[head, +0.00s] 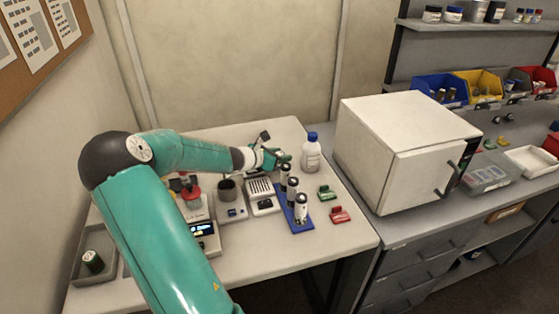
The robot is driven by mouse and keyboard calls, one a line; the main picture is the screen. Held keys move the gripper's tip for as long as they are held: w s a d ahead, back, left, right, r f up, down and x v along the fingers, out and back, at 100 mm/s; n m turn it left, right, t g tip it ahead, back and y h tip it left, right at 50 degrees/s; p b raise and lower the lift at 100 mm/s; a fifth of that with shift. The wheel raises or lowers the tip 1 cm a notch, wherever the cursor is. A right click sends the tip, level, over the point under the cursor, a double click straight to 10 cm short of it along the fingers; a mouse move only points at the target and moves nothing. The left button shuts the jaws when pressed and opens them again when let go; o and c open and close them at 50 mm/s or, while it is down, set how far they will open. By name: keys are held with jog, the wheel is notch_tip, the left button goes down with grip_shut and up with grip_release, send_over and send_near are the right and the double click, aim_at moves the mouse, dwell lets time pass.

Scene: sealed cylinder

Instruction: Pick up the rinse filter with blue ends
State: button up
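My gripper (284,159) is above the table's back half, between the blue rack and the white bottle. Its fingers are small and partly merged with the things behind, so I cannot tell whether they are open. A blue rack (302,225) holds upright white cylinders with dark bands: a front one (301,208), a middle one (291,190) and a back one (285,173), close below my gripper. No blue ends can be made out on them, so I cannot tell which thing is the rinse filter.
A white bottle with a blue cap (311,155) stands right of my gripper. A green piece (327,192) and a red piece (340,214) lie right of the rack. Small instruments stand left, including a grey pot (227,190). A white box oven (400,150) stands right.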

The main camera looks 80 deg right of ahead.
jog(key=c, duration=0.6)
